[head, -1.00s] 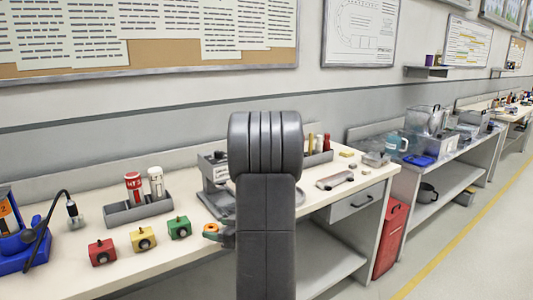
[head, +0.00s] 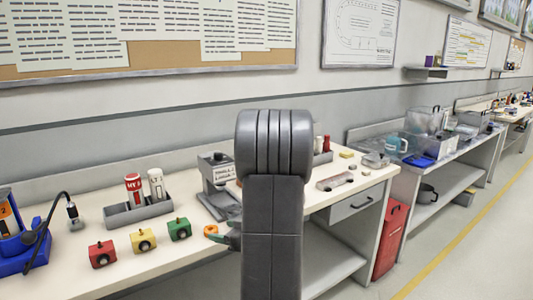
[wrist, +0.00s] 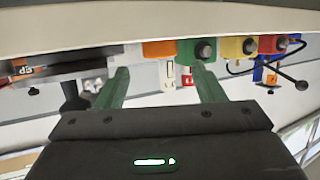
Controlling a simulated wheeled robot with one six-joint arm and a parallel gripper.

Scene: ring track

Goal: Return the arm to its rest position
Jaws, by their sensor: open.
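My arm stands upright in the middle of the head view. My gripper (head: 229,238) shows only in part at its left side, near the bench's front edge; the arm hides the rest. In the wrist view, which is upside down, my gripper (wrist: 161,72) has two green fingers spread apart with nothing held between them. An orange block (head: 211,231) sits on the bench just left of my gripper; it also shows beyond the fingers in the wrist view (wrist: 158,50).
Green (head: 179,229), yellow (head: 143,240) and red (head: 102,254) blocks line the bench front. A grey tray (head: 140,213) holds two cylinders. A grey device (head: 217,185) stands behind my gripper. A red bin (head: 389,236) stands at the bench's right end. Floor at right is clear.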

